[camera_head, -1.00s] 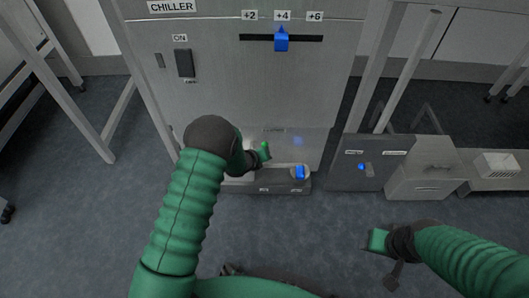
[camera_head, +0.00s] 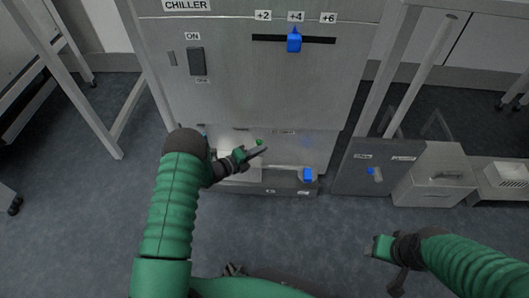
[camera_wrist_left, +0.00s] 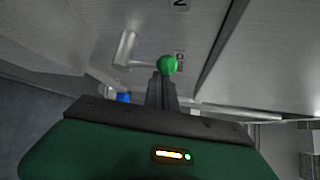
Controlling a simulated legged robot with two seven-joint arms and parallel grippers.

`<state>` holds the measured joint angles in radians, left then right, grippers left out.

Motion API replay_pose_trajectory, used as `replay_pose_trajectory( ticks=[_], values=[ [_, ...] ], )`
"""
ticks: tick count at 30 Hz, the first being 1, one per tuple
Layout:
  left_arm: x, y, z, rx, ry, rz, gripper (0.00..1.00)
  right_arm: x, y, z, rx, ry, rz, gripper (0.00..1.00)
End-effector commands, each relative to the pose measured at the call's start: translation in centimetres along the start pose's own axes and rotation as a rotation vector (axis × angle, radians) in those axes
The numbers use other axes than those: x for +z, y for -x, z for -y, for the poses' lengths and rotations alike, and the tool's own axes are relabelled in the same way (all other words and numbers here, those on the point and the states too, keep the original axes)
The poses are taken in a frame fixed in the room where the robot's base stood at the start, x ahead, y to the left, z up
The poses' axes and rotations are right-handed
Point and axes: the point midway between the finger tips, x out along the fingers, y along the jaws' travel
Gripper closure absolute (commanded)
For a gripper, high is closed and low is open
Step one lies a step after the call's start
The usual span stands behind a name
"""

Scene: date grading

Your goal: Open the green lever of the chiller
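The chiller (camera_head: 270,90) is a grey metal cabinet ahead of me. The lever's green knob (camera_head: 259,141) shows low on its front; in the left wrist view the knob (camera_wrist_left: 166,65) is just beyond my fingertips, with a short metal rod beside it. My left gripper (camera_head: 262,149) points right, just under the knob in the head view. In the left wrist view its fingers (camera_wrist_left: 162,86) look together, with nothing clearly between them. I cannot tell whether they touch the knob. My right gripper (camera_head: 370,246) is low at the right, away from the chiller; its fingers are unclear.
A blue slider (camera_head: 294,42) sits at +4 on the chiller, with a dark switch (camera_head: 197,61) to its left. A blue part (camera_head: 308,174) is on the chiller's base. A grey box with a blue knob (camera_head: 371,171) stands to the right. The floor in front is clear.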

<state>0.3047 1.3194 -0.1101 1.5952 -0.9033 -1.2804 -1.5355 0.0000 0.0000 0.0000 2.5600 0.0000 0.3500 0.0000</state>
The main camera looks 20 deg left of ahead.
Motion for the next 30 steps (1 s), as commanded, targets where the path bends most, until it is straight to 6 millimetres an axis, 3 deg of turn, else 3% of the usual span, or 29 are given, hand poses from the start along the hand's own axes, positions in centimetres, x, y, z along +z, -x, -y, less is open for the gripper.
replay_pose_trajectory(
  ticks=[10, 30],
  values=[
    [1.2, 1.4, -1.5, -0.239, 0.223, 0.002, 1.0, 0.5, -2.2, 0.0, 0.0, 0.0, 0.0, 0.45],
    [2.4, 2.5, -2.9, -0.233, 0.216, 0.001, 1.0, 0.5, -2.2, 0.0, 0.0, 0.0, 0.0, 0.45]
  ],
)
